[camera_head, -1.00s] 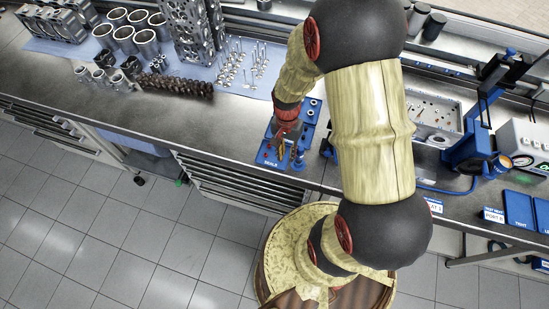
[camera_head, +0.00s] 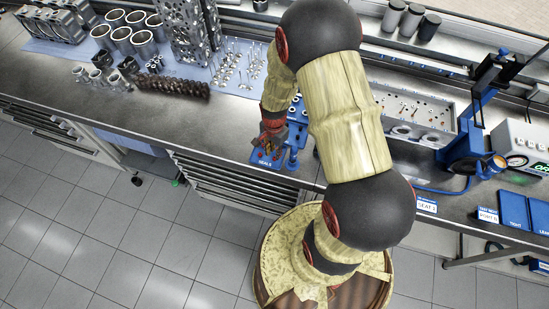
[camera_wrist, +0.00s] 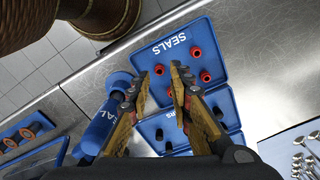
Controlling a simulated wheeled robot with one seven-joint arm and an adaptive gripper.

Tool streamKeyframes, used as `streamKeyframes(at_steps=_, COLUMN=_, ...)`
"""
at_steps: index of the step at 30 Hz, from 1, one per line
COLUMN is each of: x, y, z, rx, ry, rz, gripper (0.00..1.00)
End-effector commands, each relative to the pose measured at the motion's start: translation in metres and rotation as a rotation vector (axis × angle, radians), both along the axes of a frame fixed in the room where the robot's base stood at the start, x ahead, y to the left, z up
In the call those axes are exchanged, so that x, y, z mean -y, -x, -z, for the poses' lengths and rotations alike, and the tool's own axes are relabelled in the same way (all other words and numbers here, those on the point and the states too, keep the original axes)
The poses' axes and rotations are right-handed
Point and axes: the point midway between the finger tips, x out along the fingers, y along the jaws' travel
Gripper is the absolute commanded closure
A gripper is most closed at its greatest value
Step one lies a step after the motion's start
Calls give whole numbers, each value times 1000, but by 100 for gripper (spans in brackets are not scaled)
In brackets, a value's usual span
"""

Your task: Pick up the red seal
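Several small red seals stand on the blue tray marked SEALS (camera_wrist: 210,38), seen in the wrist view. One red seal (camera_wrist: 159,69) shows in the gap between my fingertips; another red seal (camera_wrist: 196,53) and a third red seal (camera_wrist: 205,76) are to the right of my fingers. My gripper (camera_wrist: 161,76) is open, with its two fingers apart over the tray. I cannot tell how far above the seal the tips are. In the head view my gripper (camera_head: 268,145) is over the same tray (camera_head: 262,163), and its fingers hide most of the seals.
A blue round-topped tool (camera_wrist: 103,122) stands close beside my left finger. Another blue tray (camera_wrist: 172,132) lies under my fingers. Valves (camera_head: 232,65), a camshaft (camera_head: 175,86) and cylinder liners (camera_head: 120,38) lie on the bench to the left. A grey parts tray (camera_head: 400,115) is to the right.

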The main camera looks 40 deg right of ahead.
Motion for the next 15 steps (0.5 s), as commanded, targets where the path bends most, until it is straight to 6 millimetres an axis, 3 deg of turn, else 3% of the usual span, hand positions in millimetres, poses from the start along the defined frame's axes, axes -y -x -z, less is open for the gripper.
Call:
streamKeyframes(at_steps=6, x=1, y=1, z=29, rx=-1, ry=-1, rz=0, gripper=79)
streamKeyframes(at_steps=13, x=1, y=1, z=31, rx=0, ry=0, rz=-1, gripper=79)
streamKeyframes(at_steps=15, x=1, y=1, z=31, rx=0, ry=0, rz=-1, gripper=83)
